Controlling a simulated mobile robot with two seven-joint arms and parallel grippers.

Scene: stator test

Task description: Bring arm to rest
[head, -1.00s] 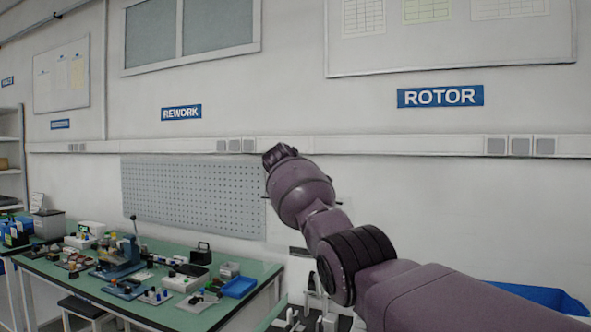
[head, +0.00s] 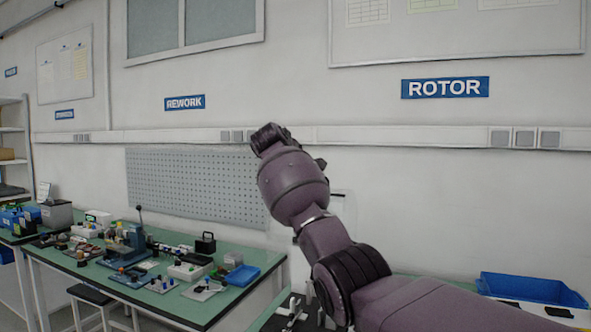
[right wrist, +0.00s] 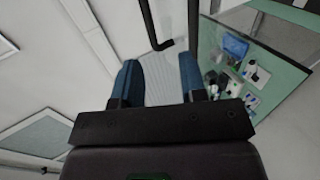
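My right arm (head: 293,187) reaches in from the lower right of the head view, raised in front of the wall. Its gripper end (head: 268,137) points up and left, and its fingers are hard to make out there. In the right wrist view my right gripper (right wrist: 159,78) has its two blue fingers wide apart with nothing held between them. Only the distant grey panel shows through the gap. My left gripper is in neither view.
A green workbench (head: 225,302) with several tools and a blue tray (head: 243,275) stands at the left. Behind it hangs a perforated panel (head: 190,185). Another blue tray (head: 530,288) lies at the lower right. The space between arm and wall looks clear.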

